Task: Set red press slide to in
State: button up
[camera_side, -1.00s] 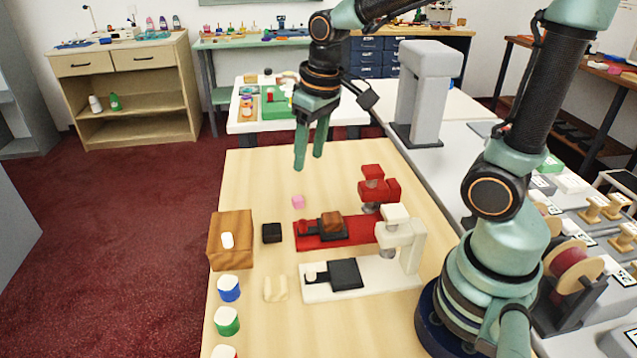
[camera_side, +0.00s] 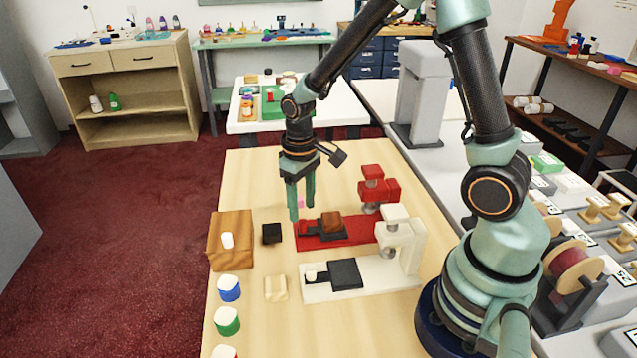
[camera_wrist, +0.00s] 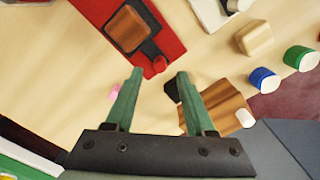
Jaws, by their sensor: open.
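The red press (camera_side: 350,238) stands on the wooden counter, with a red base and a red head at its right end. Its dark slide (camera_side: 321,231) carries a brown block (camera_side: 331,222) and lies on the base, left of the head. A small red knob (camera_wrist: 160,64) sits at the slide's outer end in the wrist view. My gripper (camera_side: 302,213) is open and empty, fingers pointing down by the left end of the red base. In the wrist view, my fingertips (camera_wrist: 160,73) straddle the line of the knob, which lies just beyond them. Whether they touch it I cannot tell.
A white press (camera_side: 360,283) with a dark slide stands in front. A black cube (camera_side: 271,233), a wooden block (camera_side: 230,241), a pale block (camera_side: 276,289) and blue and green pots (camera_side: 228,288) are nearby. A pink cube (camera_wrist: 115,91) lies beside my finger.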

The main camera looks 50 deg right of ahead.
aim_at(303, 221)
jog(key=shift+f, duration=1.85)
jog(key=shift+c, duration=0.3)
grip_shut()
jog(key=shift+s, duration=0.1)
